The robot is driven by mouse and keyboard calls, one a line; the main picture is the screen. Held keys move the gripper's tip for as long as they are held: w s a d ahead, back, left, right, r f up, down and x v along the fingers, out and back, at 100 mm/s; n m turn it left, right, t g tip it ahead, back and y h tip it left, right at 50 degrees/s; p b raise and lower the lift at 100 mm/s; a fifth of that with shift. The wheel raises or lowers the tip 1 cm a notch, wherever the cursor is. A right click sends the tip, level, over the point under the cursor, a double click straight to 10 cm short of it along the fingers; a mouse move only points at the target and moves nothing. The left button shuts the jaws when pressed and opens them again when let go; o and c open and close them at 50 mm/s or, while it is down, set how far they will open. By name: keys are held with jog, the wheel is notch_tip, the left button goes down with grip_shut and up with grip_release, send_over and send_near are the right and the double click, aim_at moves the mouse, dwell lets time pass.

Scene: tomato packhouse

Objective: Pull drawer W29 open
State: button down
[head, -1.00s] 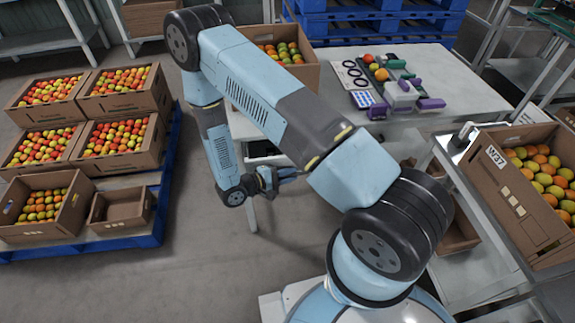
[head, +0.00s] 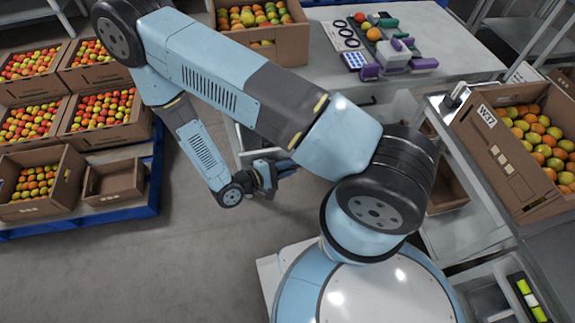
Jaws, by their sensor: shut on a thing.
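My gripper (head: 270,177) is low, in front of the left end of the white worktable (head: 333,83). It is shut against the front of a grey drawer (head: 245,143) under the tabletop. The drawer stands partly out from the table. My arm crosses above and hides much of the drawer, and the handle between the jaws is too small to make out. No W29 label can be read.
A cardboard crate of fruit (head: 263,40) and several small items stand on the table. At right, a crate marked W37 (head: 500,155) sits on a bench. Fruit crates (head: 110,140) stand on a blue pallet at left. Floor between is clear.

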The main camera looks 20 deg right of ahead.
jog(key=shift+f, duration=0.1)
jog(key=c, duration=1.4)
grip_release()
jog(key=shift+c, duration=0.2)
jog(key=shift+a, duration=0.1)
jog(key=v, duration=1.3)
jog(key=shift+a, duration=0.35)
jog(key=w+d+r+m+g+y, duration=0.2)
jog(key=w+d+r+y, duration=0.1)
jog(key=r, duration=0.6)
jog(key=w+d+r+m+g+y, duration=0.2)
jog(key=w+r, duration=0.1)
jog(key=r, duration=0.6)
jog(key=w+d+r+m+g+y, duration=0.2)
jog(key=d+r+y, duration=0.1)
jog(key=r, duration=0.5)
jog(key=s+d+r+m+t+y, duration=0.1)
jog(key=s+d+r+t+y, duration=0.1)
jog(key=r, duration=0.5)
jog(key=s+d+r+m+t+y, duration=0.1)
jog(key=s+d+r+t+y, duration=0.1)
jog(key=d+r, duration=0.5)
jog(key=s+d+r+m+t+y, duration=0.1)
jog(key=s+d+r+t+y, duration=0.2)
jog(key=r, duration=0.5)
jog(key=shift+s+d+r+t, duration=0.4)
jog(key=shift+s+d, duration=0.3)
jog(key=shift+s, duration=0.45)
